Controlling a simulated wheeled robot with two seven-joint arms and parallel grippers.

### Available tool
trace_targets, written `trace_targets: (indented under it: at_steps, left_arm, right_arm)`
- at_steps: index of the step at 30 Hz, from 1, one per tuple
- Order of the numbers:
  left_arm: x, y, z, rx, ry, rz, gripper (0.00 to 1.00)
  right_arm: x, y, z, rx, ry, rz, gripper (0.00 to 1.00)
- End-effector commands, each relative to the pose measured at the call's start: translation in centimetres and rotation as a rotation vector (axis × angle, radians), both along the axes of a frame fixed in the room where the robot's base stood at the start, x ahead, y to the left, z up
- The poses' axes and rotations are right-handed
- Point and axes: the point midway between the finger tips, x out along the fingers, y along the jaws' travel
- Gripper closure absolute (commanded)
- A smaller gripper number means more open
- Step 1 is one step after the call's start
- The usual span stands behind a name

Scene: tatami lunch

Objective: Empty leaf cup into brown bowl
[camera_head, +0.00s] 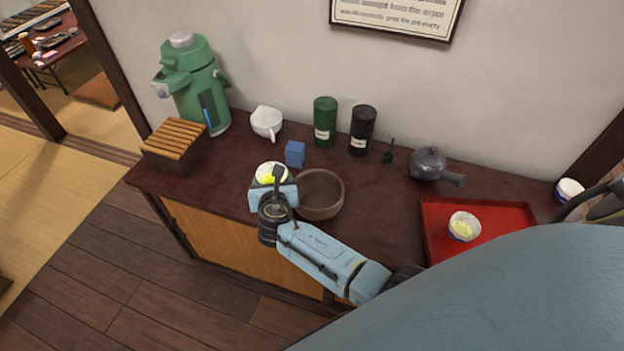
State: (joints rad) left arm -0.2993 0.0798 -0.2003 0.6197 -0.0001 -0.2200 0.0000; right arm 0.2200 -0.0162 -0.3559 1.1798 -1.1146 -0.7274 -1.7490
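A white cup with yellow contents (265,170), which looks like the leaf cup, is at my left gripper (277,178), just left of the brown bowl (321,209). The gripper appears shut on the cup, with a dark finger across its near side; the other finger is hidden. The cup seems raised above the counter, its opening facing up toward the camera. The brown bowl stands upright on the counter, and the inside that shows looks empty. My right gripper is not in view.
A small blue box (295,153) stands behind the bowl, with a white spouted cup (266,122), green canister (325,121) and black canister (362,130) farther back. A red tray (436,222) at right holds another cup with yellowish contents (464,227). A grey teapot (428,163) stands behind it.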

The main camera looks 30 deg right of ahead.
Motion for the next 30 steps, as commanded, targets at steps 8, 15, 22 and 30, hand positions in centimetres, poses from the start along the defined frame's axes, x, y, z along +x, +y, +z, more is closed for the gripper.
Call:
trace_targets:
  at_steps: [8, 15, 22, 30]
  left_arm:
    - [0.1, 0.0, -1.0, 0.000, -0.001, 0.000, 0.74]
    - [0.1, 0.0, -1.1, 0.000, -0.001, 0.000, 0.74]
    - [0.0, 0.0, -1.0, 0.000, 0.000, 0.000, 0.74]
    - [-0.1, 0.0, 0.3, 0.000, 0.001, 0.001, 0.74]
  right_arm:
    - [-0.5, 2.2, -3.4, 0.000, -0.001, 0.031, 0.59]
    - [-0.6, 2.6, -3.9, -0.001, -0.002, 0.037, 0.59]
    - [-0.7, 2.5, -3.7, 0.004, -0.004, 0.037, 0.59]
    - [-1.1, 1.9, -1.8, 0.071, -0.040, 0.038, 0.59]
